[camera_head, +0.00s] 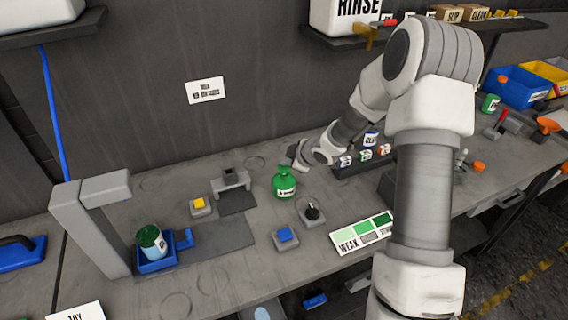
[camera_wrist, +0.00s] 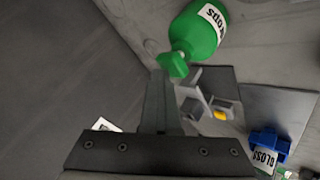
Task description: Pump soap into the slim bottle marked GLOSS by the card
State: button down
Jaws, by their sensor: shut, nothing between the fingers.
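A green pump bottle (camera_head: 285,184) with a white label stands on the bench. It also shows in the wrist view (camera_wrist: 203,38), with its green pump head (camera_wrist: 174,65) close to my fingertips. A container with a green upper part (camera_head: 151,238) stands in a blue holder (camera_head: 157,264) at the left. In the wrist view, a label reading GLOSS (camera_wrist: 264,158) shows at the blue holder (camera_wrist: 270,140). My gripper (camera_head: 293,158) is shut and empty, just beside the pump head; it also shows in the wrist view (camera_wrist: 159,76). I cannot tell whether they touch.
A shade card marked WEAK (camera_head: 362,235) lies right of a blue button (camera_head: 285,235) and a black knob (camera_head: 311,211). A yellow button (camera_head: 199,204) and a grey stand (camera_head: 231,180) are between bottle and holder. A grey post (camera_head: 88,230) overhangs the holder side. Small labelled containers (camera_head: 366,154) stand behind.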

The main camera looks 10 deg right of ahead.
aim_at(287, 168)
jog(key=shift+r+p, duration=0.9)
jog(key=shift+r, duration=0.15)
notch_tip(287, 168, up, 5)
jog(key=p, duration=0.5)
dwell(2.1)
